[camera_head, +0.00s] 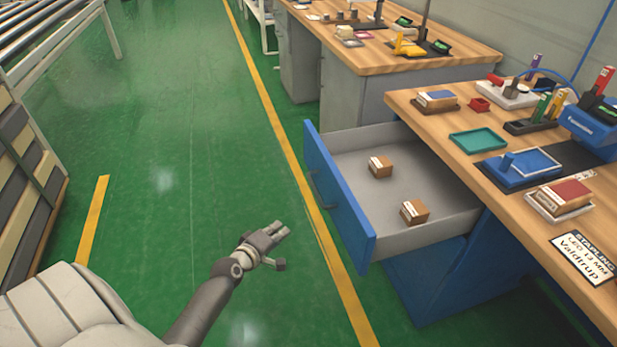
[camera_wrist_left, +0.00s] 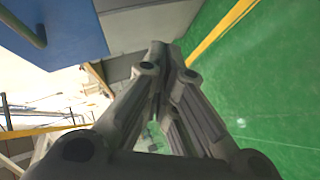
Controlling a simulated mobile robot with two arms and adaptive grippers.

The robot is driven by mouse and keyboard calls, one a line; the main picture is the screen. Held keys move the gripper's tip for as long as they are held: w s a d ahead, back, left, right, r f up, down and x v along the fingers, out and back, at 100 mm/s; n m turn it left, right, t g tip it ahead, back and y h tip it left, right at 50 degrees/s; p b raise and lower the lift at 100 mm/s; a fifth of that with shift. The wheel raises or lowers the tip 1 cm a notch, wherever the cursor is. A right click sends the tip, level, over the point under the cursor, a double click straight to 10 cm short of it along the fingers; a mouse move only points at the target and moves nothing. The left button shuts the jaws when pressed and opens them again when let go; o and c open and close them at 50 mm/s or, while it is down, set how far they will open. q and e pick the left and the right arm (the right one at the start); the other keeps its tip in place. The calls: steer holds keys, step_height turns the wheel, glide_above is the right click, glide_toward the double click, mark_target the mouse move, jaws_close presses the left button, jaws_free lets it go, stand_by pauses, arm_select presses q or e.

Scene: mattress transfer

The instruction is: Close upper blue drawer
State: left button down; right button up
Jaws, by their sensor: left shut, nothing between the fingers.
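The upper blue drawer (camera_head: 338,200) is pulled out from under the wooden workbench (camera_head: 420,118) in the head view. Its blue front faces left and has a dark handle (camera_head: 322,192). Two small cardboard boxes, one farther back (camera_head: 380,166) and one nearer (camera_head: 414,212), lie inside on the grey floor. My left gripper (camera_head: 281,232) is shut and empty, to the left of the drawer front and apart from it. In the left wrist view its fingers (camera_wrist_left: 160,60) are together, and the blue front (camera_wrist_left: 70,30) with part of the handle shows at upper left. My right gripper is not in view.
The bench top carries a teal tray (camera_head: 478,140), a blue stapling device (camera_head: 522,167) and several small items. A second bench (camera_head: 400,58) stands behind. A rack (camera_head: 25,170) is at the left. The green floor between is clear.

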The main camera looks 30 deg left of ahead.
arm_select(q)
steer(key=w+a+r+n+t+b, duration=0.1)
steer(key=a+r+n+t+b, duration=0.1)
steer(key=r, duration=0.5)
steer(key=w+a+r+n+t+b, duration=0.1)
steer(key=w+r+n+t+b, duration=0.1)
steer(key=r, duration=0.5)
glide_toward(312, 151)
steer(key=a, duration=0.2)
steer(key=shift+y, duration=0.3)
steer(key=shift+w+d+f, duration=0.1)
steer(key=shift+w+d, duration=0.25)
steer(key=shift+w, duration=0.4)
steer(key=shift+w+d+r, duration=0.1)
steer(key=shift+w+d, duration=0.25)
steer(key=shift+w, duration=0.35)
steer(key=shift+w+d+f, duration=0.1)
steer(key=shift+w+d, duration=0.2)
steer(key=shift+w, duration=0.45)
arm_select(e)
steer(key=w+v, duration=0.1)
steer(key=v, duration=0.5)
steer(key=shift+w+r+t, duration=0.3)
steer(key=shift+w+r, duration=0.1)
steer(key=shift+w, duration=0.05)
